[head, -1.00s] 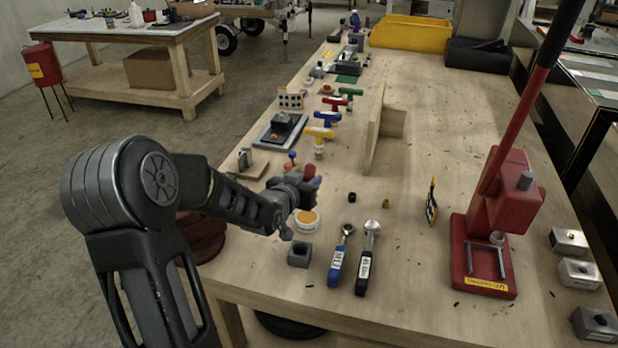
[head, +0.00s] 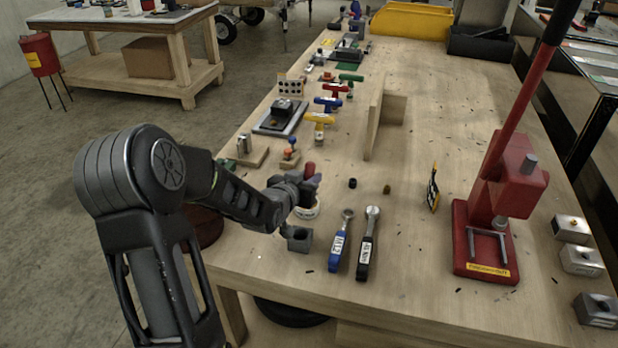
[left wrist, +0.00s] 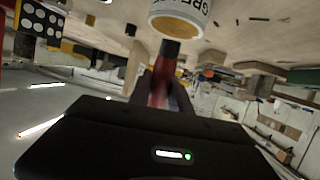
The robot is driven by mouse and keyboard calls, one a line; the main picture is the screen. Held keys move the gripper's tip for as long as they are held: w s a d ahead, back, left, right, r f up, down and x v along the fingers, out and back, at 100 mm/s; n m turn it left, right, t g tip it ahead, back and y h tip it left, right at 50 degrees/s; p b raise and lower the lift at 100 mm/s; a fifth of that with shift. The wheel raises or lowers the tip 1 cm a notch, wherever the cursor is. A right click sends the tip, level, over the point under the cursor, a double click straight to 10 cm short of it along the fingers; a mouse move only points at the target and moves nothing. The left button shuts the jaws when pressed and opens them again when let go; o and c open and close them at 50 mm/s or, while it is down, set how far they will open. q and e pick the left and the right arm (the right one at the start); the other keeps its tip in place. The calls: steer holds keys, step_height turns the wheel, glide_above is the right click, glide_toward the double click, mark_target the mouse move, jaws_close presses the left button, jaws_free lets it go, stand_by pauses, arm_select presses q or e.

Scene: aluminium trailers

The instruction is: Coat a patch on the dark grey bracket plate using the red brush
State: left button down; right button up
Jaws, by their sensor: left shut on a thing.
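My left gripper (head: 310,186) is shut on the red brush (left wrist: 158,92), whose red handle end sticks up in the head view (head: 309,168). The gripper is right over a white paint pot (head: 308,212) and hides most of it. In the left wrist view the brush's dark tip is close to the mouth of the pot (left wrist: 178,8), which has an orange-brown inside; I cannot tell whether they touch. A grey plate with a dark block on it (head: 296,122), probably the bracket plate, lies farther back on the bench's left side. My right gripper is not in view.
A dark grey square block (head: 299,240) and two ratchet wrenches (head: 341,242) lie near the pot. Coloured T-handled tools (head: 319,118), a wooden upright (head: 374,125) and a red press (head: 490,225) stand on the bench. The bench middle is mostly clear.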

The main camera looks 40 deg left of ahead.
mark_target(309, 165)
arm_select(q)
steer(key=shift+f+b, duration=0.55)
steer(key=shift+b, duration=0.1)
stand_by(0.6)
stand_by(0.5)
steer(key=shift+r+p, duration=1.8)
steer(key=shift+r, duration=1.7)
